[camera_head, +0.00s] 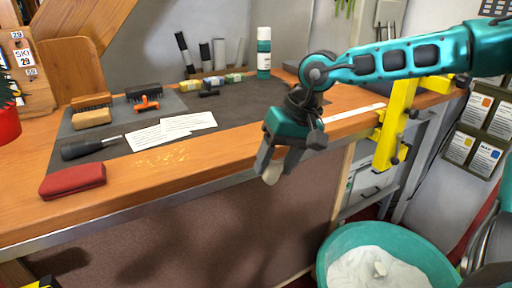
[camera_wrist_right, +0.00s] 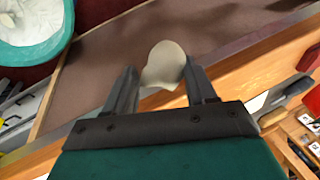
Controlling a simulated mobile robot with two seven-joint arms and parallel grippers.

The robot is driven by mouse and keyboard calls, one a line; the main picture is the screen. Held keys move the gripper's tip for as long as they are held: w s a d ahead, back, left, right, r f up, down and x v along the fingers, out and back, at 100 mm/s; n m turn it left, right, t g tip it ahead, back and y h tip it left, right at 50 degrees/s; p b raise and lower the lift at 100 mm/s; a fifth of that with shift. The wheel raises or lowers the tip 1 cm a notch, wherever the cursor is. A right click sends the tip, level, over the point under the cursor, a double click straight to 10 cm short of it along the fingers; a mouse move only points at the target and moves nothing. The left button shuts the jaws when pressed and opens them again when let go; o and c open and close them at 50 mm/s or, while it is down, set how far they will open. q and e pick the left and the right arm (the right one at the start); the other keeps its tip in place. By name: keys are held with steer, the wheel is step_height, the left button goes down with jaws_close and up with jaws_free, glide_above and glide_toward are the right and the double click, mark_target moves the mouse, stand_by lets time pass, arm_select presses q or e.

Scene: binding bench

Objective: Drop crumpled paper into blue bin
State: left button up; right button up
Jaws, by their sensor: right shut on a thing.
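My right gripper (camera_head: 277,165) hangs just off the front edge of the bench, pointing down. It is shut on a crumpled paper (camera_head: 272,174), a small off-white lump showing between the fingertips. In the right wrist view the paper (camera_wrist_right: 163,64) sits between the two fingers of the gripper (camera_wrist_right: 160,80). The blue bin (camera_head: 337,238), teal-blue with a white lining, stands on the floor at the lower right, below and to the right of the gripper. A small pale lump (camera_head: 380,269) lies inside it. The bin's rim (camera_wrist_right: 66,22) also shows in the right wrist view. My left gripper is not in view.
The wooden bench (camera_head: 200,168) holds a red case (camera_head: 72,181), brushes, white cards (camera_head: 171,130), a dark-handled tool (camera_head: 90,147) and a green bottle (camera_head: 264,53). A yellow clamp (camera_head: 396,125) stands at its right end, above the bin's far side.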

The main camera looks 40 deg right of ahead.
steer(key=s+d+f+m, duration=0.1)
steer(key=s+d+f, duration=0.1)
steer(key=d, duration=0.3)
steer(key=shift+s+f+m+t, duration=0.15)
steer(key=shift+s+m+t, duration=0.15)
steer(key=shift+s, duration=0.25)
steer(key=shift+f, duration=0.1)
